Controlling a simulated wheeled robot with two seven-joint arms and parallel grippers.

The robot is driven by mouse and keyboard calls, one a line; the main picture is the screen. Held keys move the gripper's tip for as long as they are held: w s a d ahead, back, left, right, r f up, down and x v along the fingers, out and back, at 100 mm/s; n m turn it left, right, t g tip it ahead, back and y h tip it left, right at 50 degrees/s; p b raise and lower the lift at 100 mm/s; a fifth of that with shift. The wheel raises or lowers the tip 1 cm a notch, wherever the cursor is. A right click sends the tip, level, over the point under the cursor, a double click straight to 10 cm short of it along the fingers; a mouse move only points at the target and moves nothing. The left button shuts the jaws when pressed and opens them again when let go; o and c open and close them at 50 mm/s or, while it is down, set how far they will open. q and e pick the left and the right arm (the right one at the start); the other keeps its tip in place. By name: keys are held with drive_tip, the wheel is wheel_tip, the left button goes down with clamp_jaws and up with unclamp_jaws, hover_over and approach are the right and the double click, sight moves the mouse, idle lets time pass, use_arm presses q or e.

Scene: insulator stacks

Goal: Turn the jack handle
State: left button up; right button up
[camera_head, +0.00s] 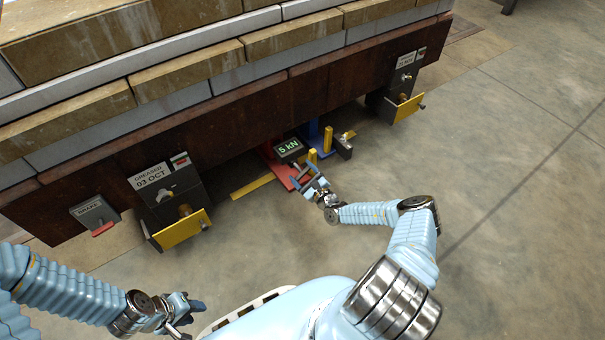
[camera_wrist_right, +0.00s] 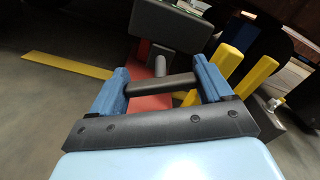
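The red jack (camera_head: 280,166) stands on the floor under the stack's edge, with a black box and a "5 kN" display (camera_head: 289,148) on it. In the right wrist view the dark bar of the jack handle (camera_wrist_right: 160,86) lies crosswise between the blue fingers of my right gripper (camera_wrist_right: 162,88), below a grey rod. The fingers are wide apart; whether they press on the bar's ends is unclear. In the head view my right gripper (camera_head: 308,184) is at the jack's near side. My left gripper (camera_head: 190,308) is low at left, away from the jack; its fingers are partly hidden.
Yellow posts (camera_head: 328,140) and a blue part (camera_head: 313,130) stand right of the jack. A yellow strip (camera_head: 252,186) lies on the floor to its left. Dark boxes with yellow plates (camera_head: 182,229) flank it, along with a brake box (camera_head: 95,214). The floor at right is clear.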

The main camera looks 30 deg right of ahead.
drive_tip(key=c, duration=0.3)
drive_tip(key=shift+r, duration=0.1)
drive_tip(key=m, duration=0.4)
drive_tip(key=shift+d+m, duration=0.1)
drive_tip(key=shift+m, duration=2.4)
drive_tip(key=shift+w+r, duration=0.1)
drive_tip(key=o, duration=0.8)
drive_tip(key=shift+c, duration=0.2)
